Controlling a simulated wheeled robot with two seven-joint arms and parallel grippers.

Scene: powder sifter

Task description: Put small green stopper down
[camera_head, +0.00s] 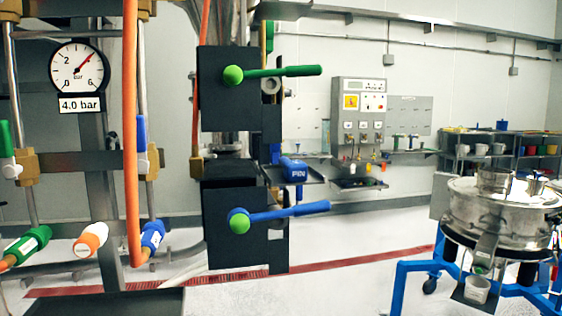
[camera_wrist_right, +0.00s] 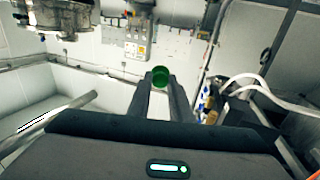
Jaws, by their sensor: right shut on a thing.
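The small green stopper (camera_wrist_right: 160,76) shows in the right wrist view as a round green piece at the tips of my right gripper (camera_wrist_right: 160,84). The two dark fingers are shut on it and hold it in the air, clear of any surface that I can make out. Its lower part is hidden between the fingers. Neither gripper shows in the head view, and my left gripper is in no view.
A steel sifter (camera_head: 500,213) stands on a blue frame (camera_head: 402,290) at the right. Behind it are shelves (camera_head: 505,160) with coloured containers. A wall panel (camera_head: 361,105) hangs mid-room. Black boxes with levers (camera_head: 236,225) and an orange hose (camera_head: 130,130) fill the left.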

